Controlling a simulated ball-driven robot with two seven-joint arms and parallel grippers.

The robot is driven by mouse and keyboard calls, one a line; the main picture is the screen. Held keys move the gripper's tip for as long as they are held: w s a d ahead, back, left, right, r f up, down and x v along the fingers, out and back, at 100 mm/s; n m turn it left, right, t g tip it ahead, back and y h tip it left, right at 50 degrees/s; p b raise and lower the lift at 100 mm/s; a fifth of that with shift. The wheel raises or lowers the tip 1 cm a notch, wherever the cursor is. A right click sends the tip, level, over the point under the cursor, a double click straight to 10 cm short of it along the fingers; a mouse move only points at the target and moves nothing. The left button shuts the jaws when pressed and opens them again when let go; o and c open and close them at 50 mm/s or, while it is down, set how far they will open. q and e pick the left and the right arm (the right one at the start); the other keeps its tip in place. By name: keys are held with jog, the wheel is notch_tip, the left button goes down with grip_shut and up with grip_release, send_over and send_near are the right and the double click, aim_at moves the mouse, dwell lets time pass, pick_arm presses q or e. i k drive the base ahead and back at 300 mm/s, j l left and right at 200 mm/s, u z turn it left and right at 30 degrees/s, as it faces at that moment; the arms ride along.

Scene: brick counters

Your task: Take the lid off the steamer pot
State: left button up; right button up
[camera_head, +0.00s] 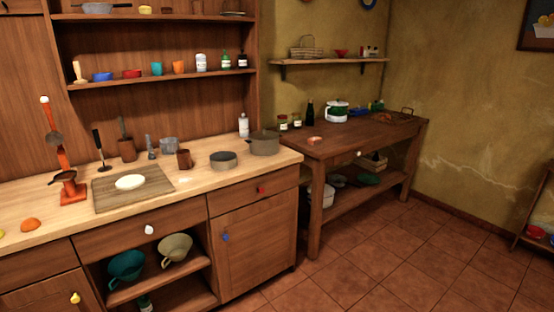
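A grey-brown pot (264,143) with side handles stands at the right end of the light wooden counter. A white pot-like vessel (338,113) with green on its side and a lid-like top stands on the dark wooden table to the right. I cannot tell for sure which of these is the steamer pot. A low grey round pot (223,161) stands left of the grey-brown pot. Neither of my grippers shows in this view.
The counter (204,179) also holds a cutting board (109,194) with a white oval item, a brown mug (184,159) and a red-orange stand (73,190). Jars and a dark bottle (310,114) stand beside the white vessel. The tiled floor (374,262) in front is clear.

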aim_at(264, 135)
jog(key=i+u, duration=0.1)
jog(key=i, duration=0.4)
jog(key=i+l+u, duration=0.1)
jog(key=i, duration=0.45)
jog(key=i+l+u, duration=0.1)
jog(key=i, duration=0.4)
